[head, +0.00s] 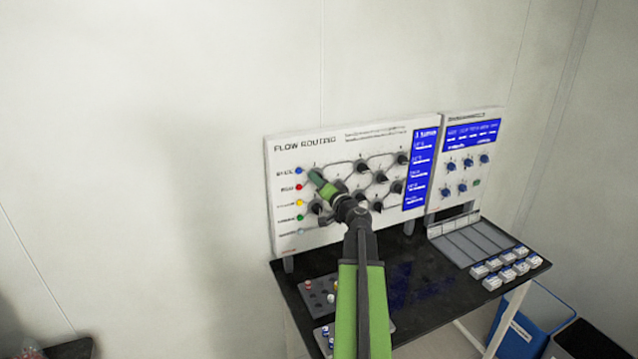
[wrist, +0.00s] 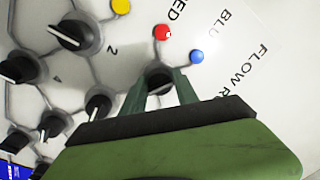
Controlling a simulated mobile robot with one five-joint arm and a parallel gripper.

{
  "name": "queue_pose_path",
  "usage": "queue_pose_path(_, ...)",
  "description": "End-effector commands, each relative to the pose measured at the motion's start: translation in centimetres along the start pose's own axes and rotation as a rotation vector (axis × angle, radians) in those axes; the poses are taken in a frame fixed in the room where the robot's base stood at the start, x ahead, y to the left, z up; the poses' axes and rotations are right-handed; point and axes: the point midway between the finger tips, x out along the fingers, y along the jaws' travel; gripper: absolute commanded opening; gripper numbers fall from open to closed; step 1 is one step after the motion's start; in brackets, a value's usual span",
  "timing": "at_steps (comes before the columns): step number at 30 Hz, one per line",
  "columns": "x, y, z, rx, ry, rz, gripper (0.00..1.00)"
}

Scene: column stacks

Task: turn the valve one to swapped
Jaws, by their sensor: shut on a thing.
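The flow routing panel (head: 300,236) is a white upright board with black valve knobs joined by grey lines. My gripper (head: 316,175) is at the panel's upper left, close to the blue and red dots. In the wrist view my gripper (wrist: 160,76) has its two green fingers on either side of a dark knob (wrist: 158,77), apparently valve one, and is shut on it.
A blue screen (head: 421,167) is on the panel's right side. A second panel (head: 441,201) with blue knobs stands right of it. The black table (head: 418,290) below holds a tray and several small blocks. A blue bin (head: 525,325) is at the lower right.

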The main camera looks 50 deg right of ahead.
Motion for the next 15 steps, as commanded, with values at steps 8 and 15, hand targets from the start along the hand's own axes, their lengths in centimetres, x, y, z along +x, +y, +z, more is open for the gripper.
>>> queue_pose_path(8, -0.18, 0.25, 0.06, 0.258, 0.019, 0.001, 0.00)
queue_pose_path(15, -0.24, 0.26, 0.05, 0.486, 0.034, -0.002, 0.00)
